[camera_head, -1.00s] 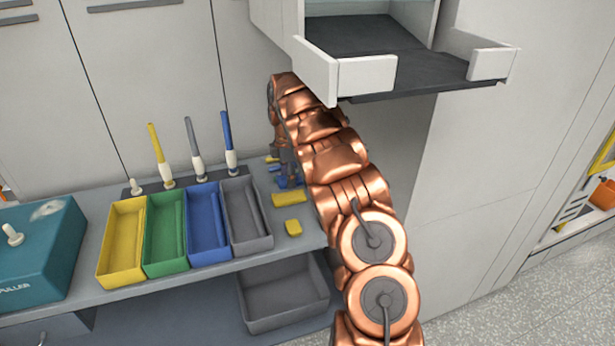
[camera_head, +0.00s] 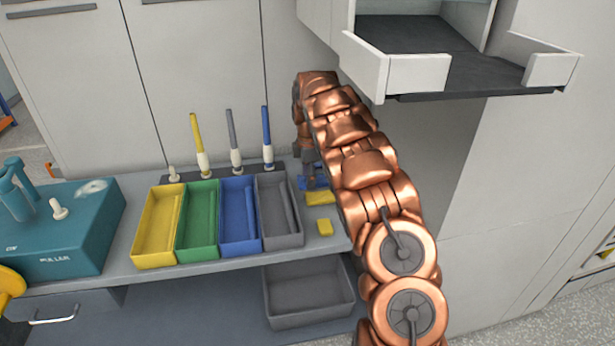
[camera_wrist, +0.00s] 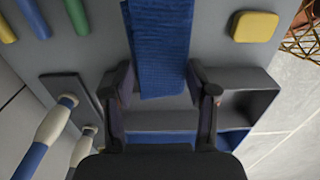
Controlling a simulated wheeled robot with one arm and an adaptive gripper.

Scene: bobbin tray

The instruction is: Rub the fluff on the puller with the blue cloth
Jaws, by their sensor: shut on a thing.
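The puller (camera_head: 60,250) is a teal box at the left of the bench in the head view. A pale grey-white patch of fluff (camera_head: 93,188) lies on its top, beside a white knob. The blue cloth (camera_head: 313,184) is at the right end of the bench, partly hidden by my arm. In the wrist view the cloth (camera_wrist: 160,45) hangs between the two fingers of my gripper (camera_wrist: 163,82), which is shut on it. My gripper (camera_head: 311,168) is far to the right of the puller; its fingertips are hard to make out in the head view.
Yellow, green, blue and grey bins (camera_head: 282,240) stand between puller and cloth. Behind them a dark rack holds upright yellow, grey and blue-handled tools (camera_head: 266,140). A yellow block (camera_head: 325,227) lies near the front edge. An open white drawer (camera_head: 420,75) juts out above right.

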